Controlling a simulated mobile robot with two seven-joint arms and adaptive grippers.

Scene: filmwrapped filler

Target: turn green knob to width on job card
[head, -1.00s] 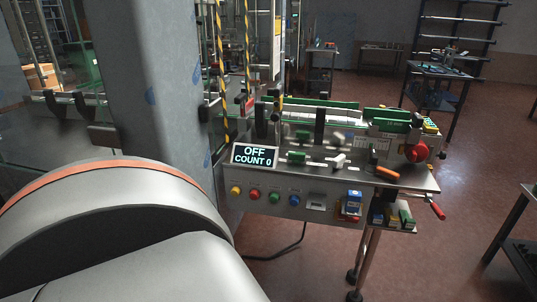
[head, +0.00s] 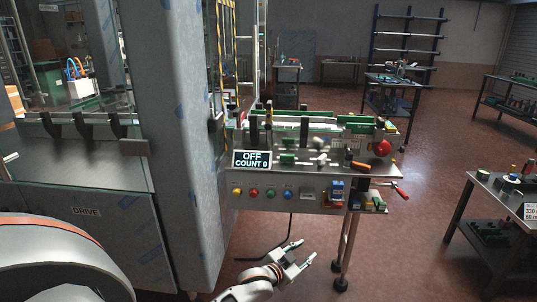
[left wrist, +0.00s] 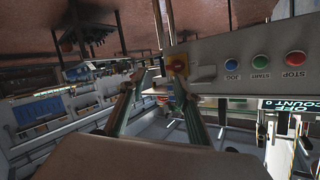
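A small green knob-like part (head: 288,159) sits on the machine bench (head: 225,172), just right of the display; I cannot tell for sure that it is the task's knob. A white card (head: 530,212) reading about "330" and "60 m" is cut off at the right edge; I cannot tell whether it is the job card. My left gripper (head: 302,251) is open and empty, below and in front of the bench panel. In the left wrist view its open fingers (left wrist: 160,80) point toward the panel's underside and the red-yellow switch (left wrist: 178,67). My right gripper is not in view.
The display (head: 252,159) reads OFF, COUNT 0. Yellow, red, green and blue buttons (head: 271,194) line the panel. A red-ended crank (head: 401,193) juts out at right. A grey column (head: 183,130) stands left. A side table (head: 480,180) stands right, with open floor between.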

